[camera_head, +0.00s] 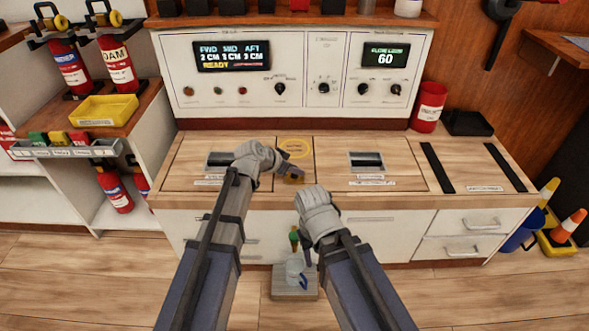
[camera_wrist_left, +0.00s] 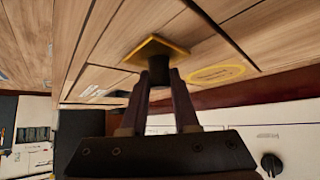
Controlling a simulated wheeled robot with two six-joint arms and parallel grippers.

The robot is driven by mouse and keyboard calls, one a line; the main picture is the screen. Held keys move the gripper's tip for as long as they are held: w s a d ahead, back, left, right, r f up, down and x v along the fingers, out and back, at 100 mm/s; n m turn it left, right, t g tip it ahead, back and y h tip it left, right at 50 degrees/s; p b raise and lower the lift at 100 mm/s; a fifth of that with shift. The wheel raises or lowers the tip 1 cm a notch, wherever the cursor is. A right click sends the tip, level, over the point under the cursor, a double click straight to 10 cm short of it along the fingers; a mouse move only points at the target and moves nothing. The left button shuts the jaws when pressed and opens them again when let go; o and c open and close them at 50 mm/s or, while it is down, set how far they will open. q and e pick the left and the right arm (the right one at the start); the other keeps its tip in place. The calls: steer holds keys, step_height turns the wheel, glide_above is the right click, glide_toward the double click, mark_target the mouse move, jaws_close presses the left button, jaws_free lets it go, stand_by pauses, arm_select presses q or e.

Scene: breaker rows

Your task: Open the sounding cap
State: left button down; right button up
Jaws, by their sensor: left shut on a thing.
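The sounding cap looks to be a yellow square plate (camera_wrist_left: 155,48) with a dark round knob (camera_wrist_left: 159,66), at the wooden counter top in the left wrist view. My left gripper (camera_wrist_left: 160,78) is shut on the knob, one finger on each side. In the head view, my left gripper (camera_head: 291,179) is at the counter's front middle and largely hides the cap. I cannot tell whether the cap is seated or lifted. My right gripper (camera_head: 307,256) hangs low in front of the drawers; its fingers are too small to read.
A yellow ring marking (camera_head: 295,148) lies behind my left gripper. The control panel (camera_head: 300,75) rises behind the counter. A red can (camera_head: 429,106) stands at the right.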

stand_by(0.8)
arm_select(q)
steer(key=w, duration=0.6)
steer(key=shift+w, duration=0.3)
steer(key=shift+s, duration=0.1)
steer(key=c, duration=0.7)
jaws_free()
steer(key=shift+o, duration=0.2)
steer(key=p+v, duration=0.5)
steer(key=v, duration=0.2)
steer(key=shift+d+r, duration=0.1)
steer(key=shift+s+a+r+p, duration=0.25)
steer(key=shift+a+p, duration=0.05)
steer(key=shift+p, duration=0.05)
